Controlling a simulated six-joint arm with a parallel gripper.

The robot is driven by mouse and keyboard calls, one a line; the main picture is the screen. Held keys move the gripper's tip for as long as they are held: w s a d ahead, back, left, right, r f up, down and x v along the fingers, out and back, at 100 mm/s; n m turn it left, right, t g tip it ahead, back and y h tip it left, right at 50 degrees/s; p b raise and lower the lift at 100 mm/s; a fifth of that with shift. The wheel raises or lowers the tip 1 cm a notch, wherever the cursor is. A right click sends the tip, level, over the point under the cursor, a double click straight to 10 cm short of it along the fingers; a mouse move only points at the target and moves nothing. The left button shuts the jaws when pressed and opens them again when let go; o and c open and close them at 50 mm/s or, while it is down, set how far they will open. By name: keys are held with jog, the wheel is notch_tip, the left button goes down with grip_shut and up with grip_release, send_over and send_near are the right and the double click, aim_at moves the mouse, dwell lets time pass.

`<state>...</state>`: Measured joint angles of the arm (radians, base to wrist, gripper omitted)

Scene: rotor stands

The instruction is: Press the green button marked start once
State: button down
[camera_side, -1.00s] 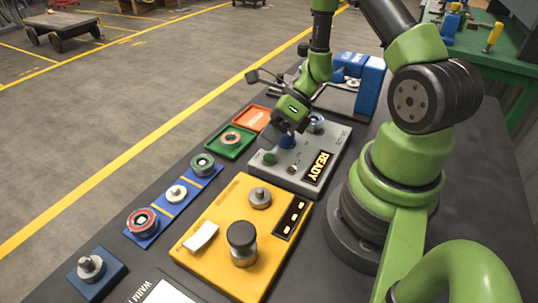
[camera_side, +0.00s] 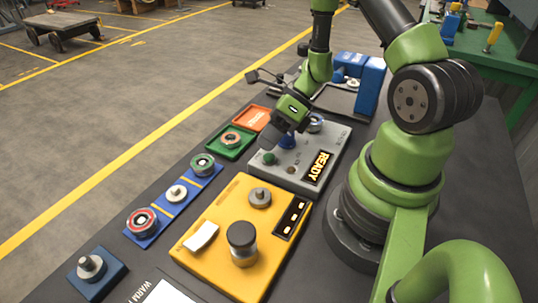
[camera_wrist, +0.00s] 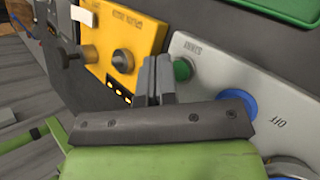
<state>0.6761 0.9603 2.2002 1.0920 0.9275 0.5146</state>
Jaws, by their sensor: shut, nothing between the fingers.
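The green button (camera_side: 269,158) is a small round cap on the sloping grey control box (camera_side: 335,140), which has a lit READY display (camera_side: 318,166). In the wrist view the green button (camera_wrist: 182,70) shows just right of my fingertips, with a short dark label beside it that is hard to read. My gripper (camera_side: 271,143) is shut and empty, tilted down just above the button in the side view. In the wrist view my gripper (camera_wrist: 156,66) has its two grey fingers together. I cannot tell whether the tips touch the button.
A blue button (camera_wrist: 237,103) sits close by on the same box, partly behind my gripper in the side view. A silver knob (camera_side: 316,122) is farther back. A yellow box (camera_side: 225,215) with a black knob stands in front. Green (camera_side: 226,150) and orange trays lie left.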

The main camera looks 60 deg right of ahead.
aim_at(269, 155)
jog(key=shift+f, duration=0.1)
jog(key=shift+f, duration=0.35)
jog(key=shift+f, duration=0.7)
dwell(0.9)
dwell(0.6)
jog(key=shift+r, duration=0.7)
jog(key=shift+s+r, duration=0.1)
jog(key=shift+r, duration=2.45)
